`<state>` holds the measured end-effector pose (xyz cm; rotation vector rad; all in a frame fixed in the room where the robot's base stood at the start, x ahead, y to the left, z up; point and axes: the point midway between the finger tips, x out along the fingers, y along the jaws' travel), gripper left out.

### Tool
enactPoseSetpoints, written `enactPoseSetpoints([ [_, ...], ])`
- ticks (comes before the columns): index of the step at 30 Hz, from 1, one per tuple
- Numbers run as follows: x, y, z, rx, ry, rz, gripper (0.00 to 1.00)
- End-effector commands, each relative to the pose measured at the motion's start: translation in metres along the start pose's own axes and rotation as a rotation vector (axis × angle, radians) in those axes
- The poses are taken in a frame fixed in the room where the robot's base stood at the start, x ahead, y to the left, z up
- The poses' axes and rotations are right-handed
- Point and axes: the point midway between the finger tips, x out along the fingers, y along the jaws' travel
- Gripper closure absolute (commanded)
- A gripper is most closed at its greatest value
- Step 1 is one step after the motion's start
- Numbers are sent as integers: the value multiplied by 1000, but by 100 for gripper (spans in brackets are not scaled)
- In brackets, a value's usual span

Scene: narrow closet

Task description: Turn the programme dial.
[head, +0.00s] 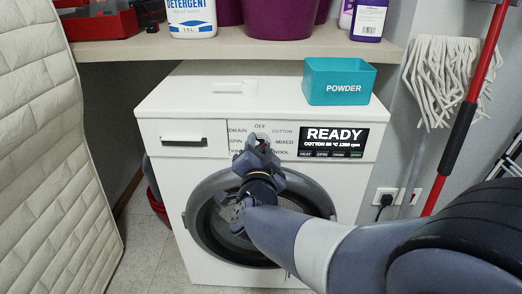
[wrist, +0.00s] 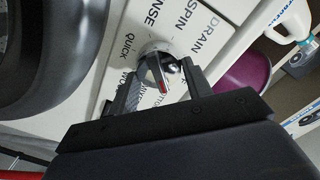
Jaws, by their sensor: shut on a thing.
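The programme dial (wrist: 153,65) is a round silver knob with a raised grip bar and a red mark, on the white washing machine (head: 190,105). In the wrist view the red mark points down the picture, toward the partly hidden COTTON label. My gripper (head: 257,148) is at the dial, and its fingers (wrist: 158,78) are shut on it from either side. In the head view my gripper hides most of the dial. Labels around it include OFF, COTTON, MIXED, SPIN and DRAIN. The display (head: 333,142) reads READY, COTTON.
A teal POWDER box (head: 338,88) stands on the machine's top at right. A shelf (head: 230,48) above holds detergent bottles and purple tubs. A quilted pale panel (head: 50,150) stands at left.

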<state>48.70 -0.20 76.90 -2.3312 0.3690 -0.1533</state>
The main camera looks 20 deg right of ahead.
Motion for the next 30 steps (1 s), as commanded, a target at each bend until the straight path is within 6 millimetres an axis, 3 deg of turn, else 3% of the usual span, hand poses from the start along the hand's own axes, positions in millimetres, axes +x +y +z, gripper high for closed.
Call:
enactPoseSetpoints([
  [4,0,0,0,0,-1,0,76],
  [5,0,0,0,-1,-1,0,51],
  [12,0,0,0,-1,0,0,32],
  [22,-6,-1,0,-1,-1,-1,32],
  [30,-49,-4,-1,-1,-4,-5,32],
])
